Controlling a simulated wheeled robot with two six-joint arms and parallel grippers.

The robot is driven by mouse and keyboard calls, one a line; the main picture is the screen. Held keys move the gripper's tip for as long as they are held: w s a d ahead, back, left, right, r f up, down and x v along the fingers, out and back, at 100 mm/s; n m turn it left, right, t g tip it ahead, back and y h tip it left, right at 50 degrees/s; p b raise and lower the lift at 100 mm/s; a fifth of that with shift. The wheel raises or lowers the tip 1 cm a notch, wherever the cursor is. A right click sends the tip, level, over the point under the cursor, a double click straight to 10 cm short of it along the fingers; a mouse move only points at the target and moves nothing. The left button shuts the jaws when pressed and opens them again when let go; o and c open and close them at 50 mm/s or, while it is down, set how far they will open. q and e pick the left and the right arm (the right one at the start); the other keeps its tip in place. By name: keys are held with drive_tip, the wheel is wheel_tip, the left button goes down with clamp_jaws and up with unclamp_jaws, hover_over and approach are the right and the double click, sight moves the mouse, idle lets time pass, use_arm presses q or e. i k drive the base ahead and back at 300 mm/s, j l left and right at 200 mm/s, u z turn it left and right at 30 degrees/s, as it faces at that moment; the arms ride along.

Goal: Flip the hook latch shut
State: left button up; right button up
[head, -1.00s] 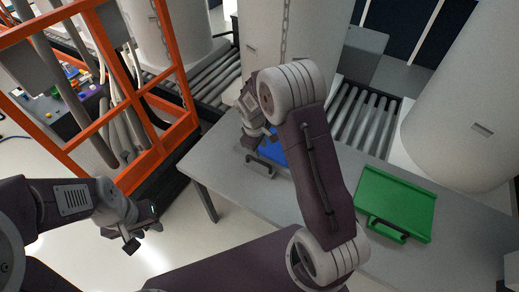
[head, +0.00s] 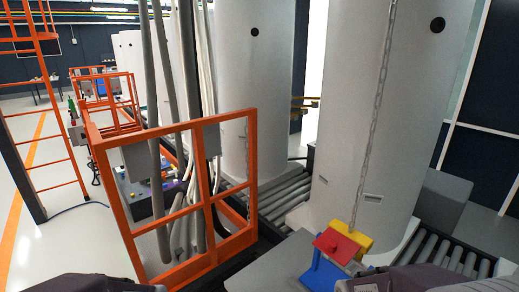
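A grey chain (head: 371,130) hangs in front of a large white tank and runs down to a cluster of coloured parts above the grey table. A yellow part (head: 356,238) is at the chain's lower end. A red tilted piece (head: 337,246) is in front of it, and a blue part (head: 322,272) is below. I cannot tell which part is the hook latch or whether it is shut. Only links of my arms show along the bottom edge. Neither gripper can be seen.
White tanks (head: 367,110) stand on roller conveyors (head: 285,200). An orange railing frame (head: 128,205) with grey and white pipes stands left of centre. The grey table (head: 262,275) is at the bottom. Open pale floor (head: 60,235) lies at the left.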

sight(340, 248)
drive_tip(key=l+z, duration=0.15)
drive_tip(key=z, duration=0.2)
drive_tip(key=l+z, duration=0.2)
drive_tip(key=z, duration=0.2)
